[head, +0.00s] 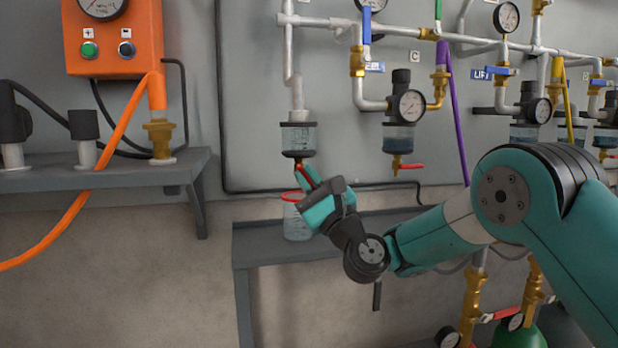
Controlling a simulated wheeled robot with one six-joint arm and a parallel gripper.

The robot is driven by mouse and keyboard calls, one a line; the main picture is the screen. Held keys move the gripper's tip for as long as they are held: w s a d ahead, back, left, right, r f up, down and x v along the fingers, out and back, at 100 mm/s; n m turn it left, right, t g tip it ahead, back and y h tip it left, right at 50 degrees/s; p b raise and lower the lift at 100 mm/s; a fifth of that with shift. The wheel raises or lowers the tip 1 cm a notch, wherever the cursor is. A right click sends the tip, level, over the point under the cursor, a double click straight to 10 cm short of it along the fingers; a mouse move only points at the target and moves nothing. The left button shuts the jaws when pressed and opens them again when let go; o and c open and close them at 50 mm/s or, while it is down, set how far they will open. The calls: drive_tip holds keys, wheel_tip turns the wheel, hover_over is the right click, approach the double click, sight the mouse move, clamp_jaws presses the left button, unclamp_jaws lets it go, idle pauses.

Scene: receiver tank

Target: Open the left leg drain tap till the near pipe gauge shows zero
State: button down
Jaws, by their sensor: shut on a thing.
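The left drain leg (298,138) is a dark-banded clear bowl at the foot of the leftmost grey pipe. Its drain tap (300,167) hangs beneath, with a red lever slanting down to the right. My gripper (313,190) is at this lever and shut on it; the fingers hide the lever's lower end. A clear container with a red rim (296,222) stands below the tap, partly behind my gripper. A round gauge (410,106) sits on the pipe to the right, and another gauge (371,3) is cut by the top edge. Their readings are too small to tell.
The container stands on a grey bench (270,250). A second drain leg (398,138) with a red-handled tap (412,166) hangs to the right. An orange control box (113,38) and a shelf (90,178) are at left, with an orange hose (90,195).

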drive_tip(key=n+g+p, duration=0.1)
drive_tip(key=n, duration=0.1)
drive_tip(key=n+g+p, duration=0.1)
drive_tip(key=n+g, duration=0.1)
drive_tip(key=r+n+g+y+p, duration=0.1)
drive_tip(key=n, duration=0.1)
drive_tip(key=shift+w+d+g+p, duration=0.15)
drive_tip(key=shift+d+g+p, duration=0.15)
drive_tip(key=shift+p, duration=0.1)
drive_tip(key=shift+d+r+n+g+h+p, duration=0.1)
drive_tip(key=shift+n+g+h+p, duration=0.85)
drive_tip(key=shift+n+p, duration=1.25)
drive_tip(key=shift+r+n+g+h+p, duration=0.1)
drive_tip(key=shift+n+g+h+p, duration=0.35)
drive_tip(key=shift+n+g+p, duration=1.7)
drive_tip(key=shift+m+t+p, duration=0.55)
drive_tip(key=shift+t+p, duration=0.05)
drive_tip(key=shift+p, duration=0.05)
drive_tip(key=c, duration=1.2)
unclamp_jaws()
